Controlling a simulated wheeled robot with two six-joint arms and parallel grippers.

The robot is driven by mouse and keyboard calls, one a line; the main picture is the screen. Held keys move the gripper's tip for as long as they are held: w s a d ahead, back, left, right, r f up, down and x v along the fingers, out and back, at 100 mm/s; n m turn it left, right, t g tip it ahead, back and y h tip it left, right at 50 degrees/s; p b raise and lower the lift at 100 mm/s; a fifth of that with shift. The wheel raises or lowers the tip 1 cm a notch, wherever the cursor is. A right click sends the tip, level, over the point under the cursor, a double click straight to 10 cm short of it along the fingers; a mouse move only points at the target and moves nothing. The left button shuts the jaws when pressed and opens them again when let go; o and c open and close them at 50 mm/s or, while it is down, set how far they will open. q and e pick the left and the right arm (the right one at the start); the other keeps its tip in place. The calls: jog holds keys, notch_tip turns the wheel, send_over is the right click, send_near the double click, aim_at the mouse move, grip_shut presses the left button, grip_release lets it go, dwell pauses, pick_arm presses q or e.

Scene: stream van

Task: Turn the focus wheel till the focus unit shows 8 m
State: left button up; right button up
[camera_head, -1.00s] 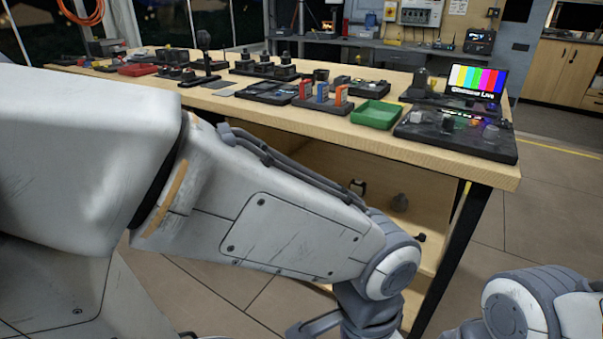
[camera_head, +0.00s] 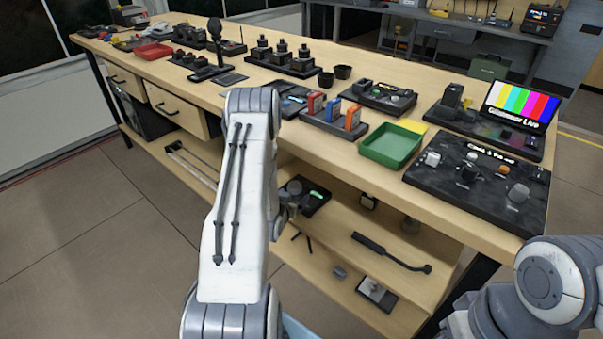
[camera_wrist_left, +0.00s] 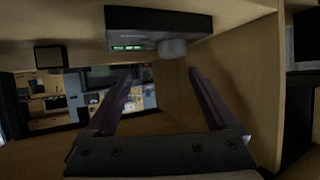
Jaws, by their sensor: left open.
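The focus unit appears to be the dark box (camera_wrist_left: 158,25) with a small green display (camera_wrist_left: 127,47) and a grey round wheel (camera_wrist_left: 173,48) in the left wrist view. The display is too small to read. My left gripper (camera_wrist_left: 161,73) is open and empty, its fingers pointing toward the box, with the wheel just beyond the fingertips. I see no contact. My right gripper is out of view.
The wooden bench (camera_head: 455,217) carries a green tray (camera_head: 391,146), a control panel (camera_head: 478,183) and a colour-bar screen (camera_head: 520,103). A lower shelf holds a black handled tool (camera_head: 390,252). A wood side panel (camera_wrist_left: 245,85) stands close to the right in the wrist view.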

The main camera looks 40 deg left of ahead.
aim_at(294, 185)
pick_arm(q)
jog(key=shift+s+a+f+n+y, duration=0.15)
jog(key=shift+s+a+n+y, duration=0.2)
jog(key=shift+a, duration=0.45)
jog(key=shift+a+f, duration=0.1)
jog(key=shift+a, duration=0.1)
jog(key=shift+t, duration=0.3)
jog(key=b+x, duration=0.1)
jog(key=x, duration=0.9)
jog(key=shift+w, duration=0.15)
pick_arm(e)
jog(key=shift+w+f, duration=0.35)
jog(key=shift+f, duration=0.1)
pick_arm(q)
jog(key=c, duration=1.4)
